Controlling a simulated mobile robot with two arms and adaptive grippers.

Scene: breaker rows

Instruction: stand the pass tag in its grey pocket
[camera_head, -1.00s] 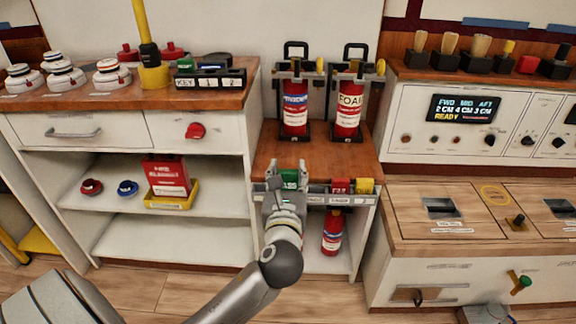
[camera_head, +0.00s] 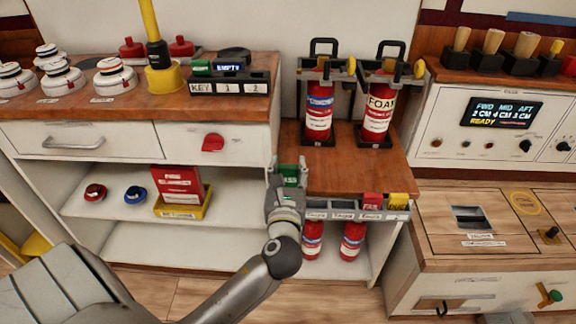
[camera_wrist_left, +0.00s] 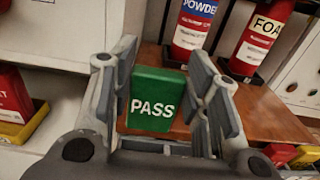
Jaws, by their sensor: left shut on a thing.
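The pass tag (camera_wrist_left: 155,98) is a small green block with white PASS lettering. It stands upright between the fingers of my left gripper (camera_wrist_left: 168,95) in the left wrist view. In the head view, my left gripper (camera_head: 290,180) is shut on the tag (camera_head: 290,173), in front of the small wooden counter's left side. A grey rack of labelled pockets (camera_head: 342,215) runs along that counter's front edge, to the right of the gripper. Its left pockets look empty; part of its left end is hidden by the gripper. My right gripper is not in view.
A red tag (camera_head: 371,200) and a yellow tag (camera_head: 397,201) stand at the rack's right end. Two extinguishers, POWDER (camera_head: 319,110) and FOAM (camera_head: 377,110), stand behind on the counter. A black key rack (camera_head: 229,88) sits on the left counter. The wood before the extinguishers is clear.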

